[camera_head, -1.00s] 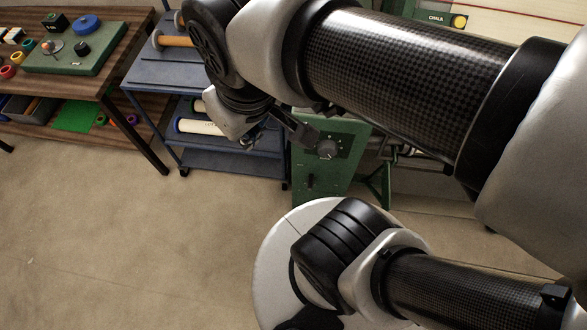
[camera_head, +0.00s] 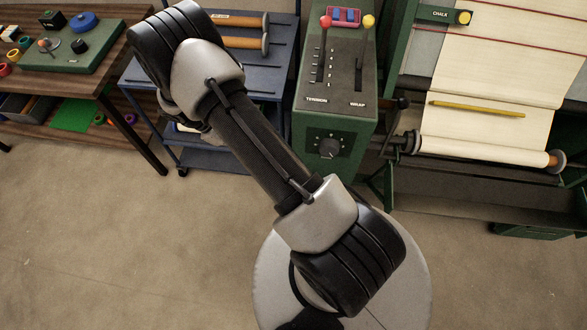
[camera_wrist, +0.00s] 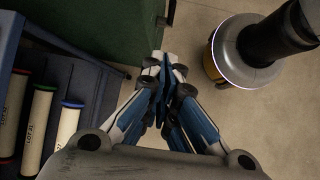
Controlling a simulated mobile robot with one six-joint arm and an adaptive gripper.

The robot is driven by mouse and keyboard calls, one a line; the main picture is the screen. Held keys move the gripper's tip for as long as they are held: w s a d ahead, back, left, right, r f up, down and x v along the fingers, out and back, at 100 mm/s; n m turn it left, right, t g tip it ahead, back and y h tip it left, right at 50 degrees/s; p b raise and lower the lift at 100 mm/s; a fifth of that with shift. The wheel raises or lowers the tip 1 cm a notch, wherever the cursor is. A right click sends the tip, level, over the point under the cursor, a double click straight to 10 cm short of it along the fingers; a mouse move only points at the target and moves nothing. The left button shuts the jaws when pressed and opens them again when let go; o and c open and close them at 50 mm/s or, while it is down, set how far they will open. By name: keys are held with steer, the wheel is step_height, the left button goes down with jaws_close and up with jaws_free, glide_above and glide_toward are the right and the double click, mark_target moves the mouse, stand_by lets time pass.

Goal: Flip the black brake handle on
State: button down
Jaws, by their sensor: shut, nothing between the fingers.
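I cannot single out the brake handle for certain. A black handle (camera_head: 401,104) sticks out at the right side of the green machine (camera_head: 365,90) in the head view. A small dark piece (camera_wrist: 169,14) juts from the edge of the green cabinet (camera_wrist: 100,30) at the top of the wrist view. The lower front of the machine is partly hidden behind my arm in the head view. My gripper (camera_wrist: 165,66) is shut and empty in the wrist view, its tips below and apart from that dark piece. The head view does not show my fingers.
The machine has a red-knobbed lever (camera_head: 325,21), a yellow-knobbed lever (camera_head: 368,22) and a front dial (camera_head: 329,147). A blue cart (camera_head: 205,75) stands left of it; its rolls (camera_wrist: 38,125) show in the wrist view. A wooden bench (camera_head: 110,75) is further left. Floor in front is clear.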

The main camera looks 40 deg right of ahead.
steer(key=s+d+f+n, duration=0.1)
steer(key=s+f, duration=0.1)
steer(key=f, duration=0.5)
steer(key=s+d+f+n+g+h, duration=0.1)
steer(key=s+f, duration=0.1)
steer(key=f, duration=0.5)
steer(key=shift+s+f, duration=0.2)
steer(key=shift+s, duration=0.2)
steer(key=shift+f, duration=0.1)
steer(key=s+d+f+b, duration=0.2)
steer(key=s+d+f, duration=0.5)
steer(key=d, duration=0.1)
steer(key=shift+d, duration=0.35)
